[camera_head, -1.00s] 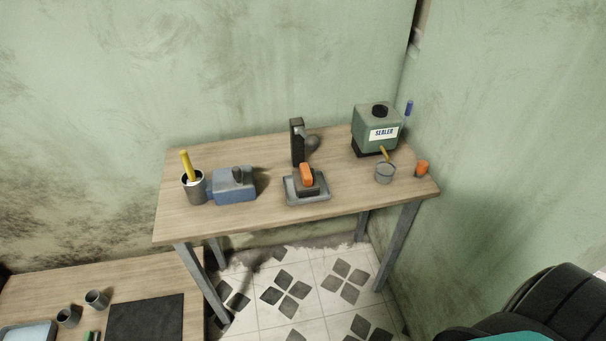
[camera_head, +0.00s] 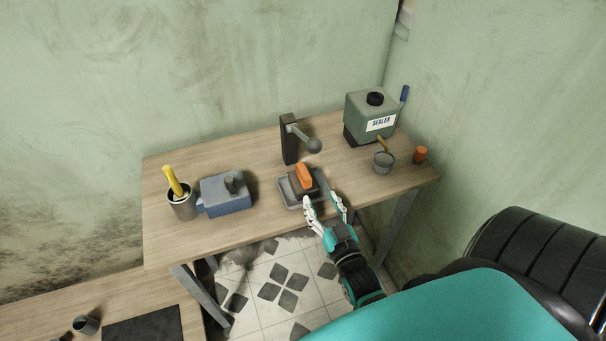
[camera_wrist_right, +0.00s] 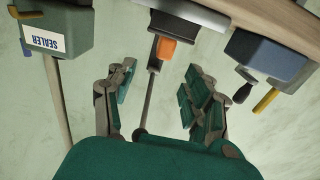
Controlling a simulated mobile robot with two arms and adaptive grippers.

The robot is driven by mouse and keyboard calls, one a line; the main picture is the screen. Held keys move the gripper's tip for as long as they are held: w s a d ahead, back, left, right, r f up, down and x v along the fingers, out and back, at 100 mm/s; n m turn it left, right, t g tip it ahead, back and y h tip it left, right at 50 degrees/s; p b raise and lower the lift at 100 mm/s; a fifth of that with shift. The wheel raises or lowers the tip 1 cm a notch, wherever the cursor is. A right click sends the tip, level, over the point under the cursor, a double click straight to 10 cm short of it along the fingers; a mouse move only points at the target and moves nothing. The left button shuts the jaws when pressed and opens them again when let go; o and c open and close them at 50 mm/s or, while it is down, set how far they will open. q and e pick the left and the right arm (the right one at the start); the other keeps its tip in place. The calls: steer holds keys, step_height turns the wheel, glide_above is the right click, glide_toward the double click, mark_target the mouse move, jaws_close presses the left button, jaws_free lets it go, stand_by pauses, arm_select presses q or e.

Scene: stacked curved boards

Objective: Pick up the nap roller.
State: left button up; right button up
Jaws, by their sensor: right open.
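An orange-handled tool (camera_head: 304,176) on a dark block, which I take to be the nap roller, sits in a shallow grey tray (camera_head: 286,194) near the bench's front edge. I cannot make out a roller sleeve. The orange part (camera_wrist_right: 167,53) also shows in the right wrist view, above and between my fingers. My right gripper (camera_head: 323,200) is open and empty at the tray's front side, fingers pointing toward it. In the right wrist view the open fingers (camera_wrist_right: 158,82) are spread apart. They partly hide the tray's front right in the head view. My left gripper is not in view.
On the wooden bench (camera_head: 250,232), a dark post (camera_head: 289,140) with a ball-ended lever stands behind the tray. A blue box (camera_head: 226,195) and a tin with a yellow handle (camera_head: 182,203) are left. A sealer jug (camera_head: 369,118), grey cup (camera_head: 383,163) and orange cylinder (camera_head: 420,155) are right.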

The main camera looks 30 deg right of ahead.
mark_target(303, 170)
steer(key=p+x, duration=0.1)
steer(key=x, duration=0.5)
steer(key=shift+w, duration=0.5)
steer(key=x, duration=0.1)
steer(key=p+x, duration=0.1)
steer(key=x, duration=0.1)
steer(key=shift+w+a+r, duration=0.1)
steer(key=shift+w+a, duration=0.05)
steer(key=shift+w, duration=0.65)
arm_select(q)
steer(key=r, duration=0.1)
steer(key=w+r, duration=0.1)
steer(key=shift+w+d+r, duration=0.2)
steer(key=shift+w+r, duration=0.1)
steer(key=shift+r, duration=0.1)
arm_select(e)
steer(key=shift+s, duration=0.1)
jaws_close()
